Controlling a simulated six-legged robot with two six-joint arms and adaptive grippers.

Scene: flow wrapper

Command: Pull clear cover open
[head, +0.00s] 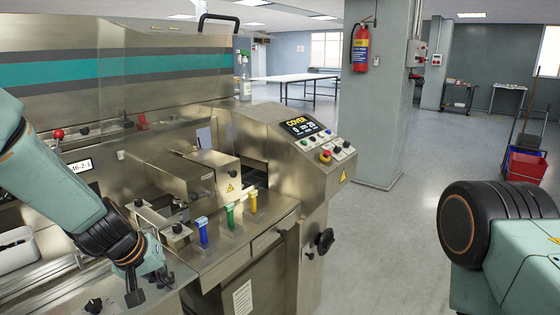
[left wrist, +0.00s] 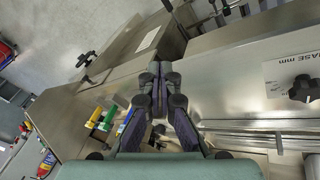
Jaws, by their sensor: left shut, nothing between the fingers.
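The flow wrapper's see-through cover (head: 150,122) seems to stand raised at the back left, but its clear pane is hard to make out against the steel. A black bar handle (head: 218,17) shows at the top, above the teal-striped steel panel. My left gripper (head: 150,284) is low at the machine's front, pointing down, well below and in front of the handle. In the left wrist view its fingers (left wrist: 160,76) are together with nothing between them. My right gripper is out of view.
Blue (head: 202,232), green (head: 229,216) and yellow (head: 252,203) levers stand just right of my left gripper. The control panel (head: 305,127) reads "COVER". A grey pillar (head: 385,120) with a fire extinguisher (head: 361,47) stands behind.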

